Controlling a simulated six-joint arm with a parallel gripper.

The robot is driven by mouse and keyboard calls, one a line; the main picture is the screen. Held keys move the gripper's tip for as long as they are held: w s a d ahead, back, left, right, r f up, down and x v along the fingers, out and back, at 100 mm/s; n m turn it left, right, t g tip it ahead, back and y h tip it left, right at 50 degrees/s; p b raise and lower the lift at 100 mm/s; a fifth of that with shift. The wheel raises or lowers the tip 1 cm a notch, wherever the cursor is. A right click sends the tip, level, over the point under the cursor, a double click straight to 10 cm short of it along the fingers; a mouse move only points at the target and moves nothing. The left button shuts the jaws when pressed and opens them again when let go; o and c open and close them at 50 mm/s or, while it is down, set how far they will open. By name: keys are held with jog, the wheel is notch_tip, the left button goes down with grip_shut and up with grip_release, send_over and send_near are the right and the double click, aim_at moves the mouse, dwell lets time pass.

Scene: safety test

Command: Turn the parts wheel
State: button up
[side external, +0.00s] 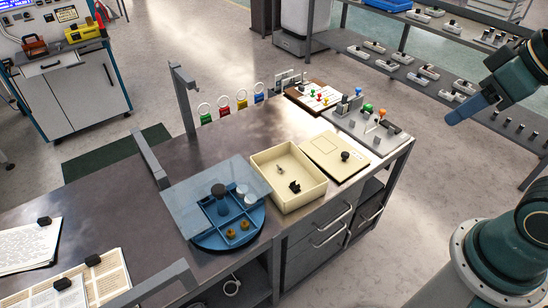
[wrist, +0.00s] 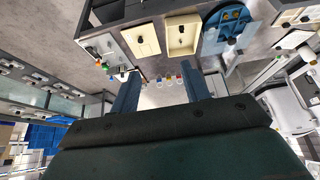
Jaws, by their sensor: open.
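The parts wheel (side external: 238,238) is a round blue tray with compartments on the workbench, left of the cream box. A clear pane covers its back left part. The wheel also shows at the top of the wrist view (wrist: 214,42). My gripper (side external: 455,117) is high at the right, beyond the bench edge and far from the wheel. In the wrist view my gripper (wrist: 160,85) has its fingers wide apart with nothing between them.
A grey board (side external: 375,140) with coloured knobs lies farther right. Coloured tags (side external: 242,104) hang behind. Papers (side external: 25,242) lie at left.

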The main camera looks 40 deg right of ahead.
jog(key=shift+o, duration=0.9)
jog(key=w+a+r+m+g, duration=0.1)
jog(key=w+a+m, duration=0.1)
jog(key=w+a, duration=0.35)
jog(key=w+a+m+g, duration=0.1)
jog(key=w+a, duration=0.1)
jog(key=w, duration=0.7)
jog(key=w+a+r+m+g, duration=0.15)
jog(key=w+a, duration=0.25)
jog(key=w, duration=0.4)
jog(key=w+a+f+m+g, duration=0.1)
jog(key=w+a+f+m, duration=0.1)
jog(key=w+a+f, duration=0.3)
jog(key=w+a+f+m+g, duration=0.1)
jog(key=w+a+f, duration=0.5)
jog(key=a+f, duration=0.7)
jog(key=shift+a+m, duration=0.25)
jog(key=shift+m, duration=0.5)
